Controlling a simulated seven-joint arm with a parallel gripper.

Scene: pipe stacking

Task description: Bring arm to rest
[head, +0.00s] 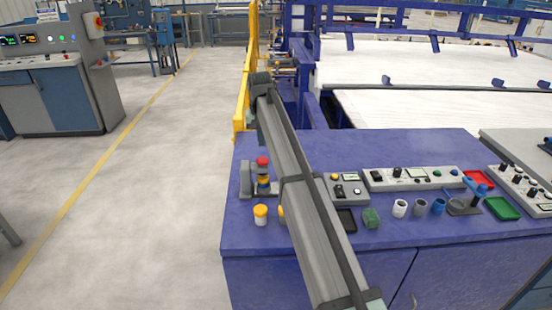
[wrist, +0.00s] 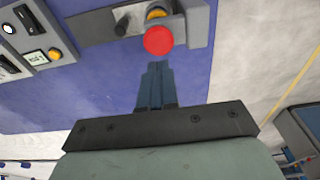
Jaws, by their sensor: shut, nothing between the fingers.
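In the wrist view my gripper (wrist: 155,70) is shut and empty, its dark fingers together. It hangs above the blue bench top (wrist: 70,78), with the fingertips just beside a round red cap (wrist: 159,40) in the picture. I cannot tell the height gap between them. The red cap also shows in the head view (head: 263,160), on a small grey fixture (head: 246,178) at the bench's left side. In the head view a long grey link of mine crosses the bench, and I cannot make out the fingers.
A control panel (head: 412,178) lies behind. Yellow railing (head: 243,95) rises beyond the bench.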

